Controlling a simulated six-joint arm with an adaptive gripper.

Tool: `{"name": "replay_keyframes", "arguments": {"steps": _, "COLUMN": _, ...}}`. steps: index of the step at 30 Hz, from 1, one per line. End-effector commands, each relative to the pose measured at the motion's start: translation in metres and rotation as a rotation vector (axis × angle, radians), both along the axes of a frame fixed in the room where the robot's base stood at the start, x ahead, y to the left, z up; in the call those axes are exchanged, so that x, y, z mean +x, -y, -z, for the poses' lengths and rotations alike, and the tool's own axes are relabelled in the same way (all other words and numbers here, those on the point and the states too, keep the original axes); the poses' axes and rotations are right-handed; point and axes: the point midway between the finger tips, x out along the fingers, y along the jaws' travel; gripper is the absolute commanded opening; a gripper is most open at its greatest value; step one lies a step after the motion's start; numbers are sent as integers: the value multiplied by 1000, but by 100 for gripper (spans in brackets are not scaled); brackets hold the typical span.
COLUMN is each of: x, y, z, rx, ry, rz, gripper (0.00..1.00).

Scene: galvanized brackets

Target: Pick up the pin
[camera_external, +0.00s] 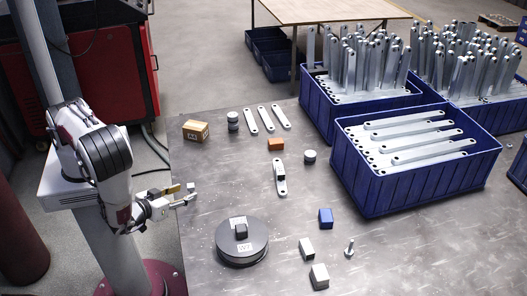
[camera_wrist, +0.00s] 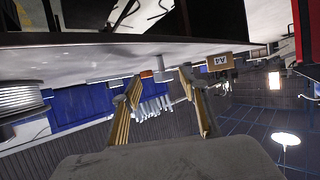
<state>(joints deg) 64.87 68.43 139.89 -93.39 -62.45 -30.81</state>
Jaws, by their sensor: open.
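The pin (camera_external: 349,247) is a small silver piece near the front right of the grey table in the external view. It seems to stand upright on a wider foot. My gripper (camera_external: 191,194) is over the table's left edge, far to the left of the pin and apart from it. In the wrist view my gripper (camera_wrist: 160,80) has its two tan fingers spread with nothing held between them. The wrist view looks tilted across the table, and I cannot make out the pin there.
A dark round spool (camera_external: 242,243) lies between my gripper and the pin. Blocks (camera_external: 319,276), (camera_external: 326,218) stand close around the pin. A loose bracket (camera_external: 280,177) lies mid-table. A blue crate (camera_external: 420,190) of brackets stands behind right. A cardboard box (camera_external: 195,130) is at the back left.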

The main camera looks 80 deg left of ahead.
Motion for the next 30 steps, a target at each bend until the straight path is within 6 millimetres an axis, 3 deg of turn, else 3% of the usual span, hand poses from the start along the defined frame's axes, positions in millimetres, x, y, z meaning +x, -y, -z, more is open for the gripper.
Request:
{"name": "replay_keyframes", "arguments": {"steps": 17, "x": 4, "y": -4, "z": 2, "rx": 1, "ry": 0, "rz": -1, "gripper": 44}}
{"name": "replay_keyframes", "arguments": {"steps": 30, "x": 21, "y": -26, "z": 14, "rx": 1, "ry": -1, "rz": -3, "gripper": 44}}
